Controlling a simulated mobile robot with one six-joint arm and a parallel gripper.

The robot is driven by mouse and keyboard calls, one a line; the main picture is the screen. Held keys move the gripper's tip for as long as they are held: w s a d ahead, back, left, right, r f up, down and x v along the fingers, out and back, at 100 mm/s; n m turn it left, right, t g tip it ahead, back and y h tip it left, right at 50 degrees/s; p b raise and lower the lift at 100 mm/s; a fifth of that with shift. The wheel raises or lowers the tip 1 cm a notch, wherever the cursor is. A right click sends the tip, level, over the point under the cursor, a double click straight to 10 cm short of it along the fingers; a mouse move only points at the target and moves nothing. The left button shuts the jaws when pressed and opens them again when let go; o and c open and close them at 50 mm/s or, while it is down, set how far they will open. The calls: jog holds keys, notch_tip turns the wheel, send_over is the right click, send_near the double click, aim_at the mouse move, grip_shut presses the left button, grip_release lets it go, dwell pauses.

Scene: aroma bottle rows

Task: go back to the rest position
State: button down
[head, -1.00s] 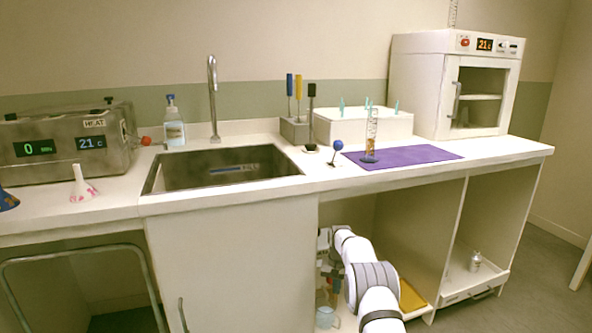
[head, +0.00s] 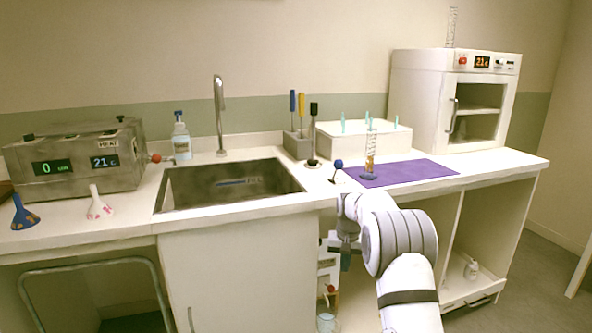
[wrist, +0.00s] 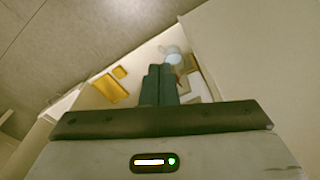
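My gripper (head: 345,260) hangs in front of the counter's open lower bay in the head view, below the countertop edge, at the end of my white arm. In the wrist view my gripper's dark fingers (wrist: 158,84) lie together, with nothing seen between them. They point down toward a bay holding a pale blue round vessel (wrist: 173,56) and yellow-orange trays (wrist: 110,88), all apart from the fingers. No task object is held.
The countertop carries a sink (head: 230,186), a purple mat (head: 415,173) with a graduated cylinder (head: 370,158), and a white oven (head: 455,100). A beaker (head: 327,322) and a small bottle (head: 471,268) are below.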

jog(key=s+r+n+t+p, duration=0.1)
jog(key=s+r+p, duration=0.4)
jog(key=s+r, duration=0.55)
jog(key=s+r+p, duration=0.4)
jog(key=s+r, duration=0.4)
jog(key=r, duration=0.6)
jog(key=s+r+p, duration=0.4)
jog(key=s+p, duration=0.1)
jog(key=s, duration=0.7)
jog(key=s+r+t+p, duration=0.1)
jog(key=s+r+p, duration=0.3)
jog(key=s, duration=0.9)
jog(key=shift+n+p, duration=0.4)
jog(key=shift+p, duration=0.2)
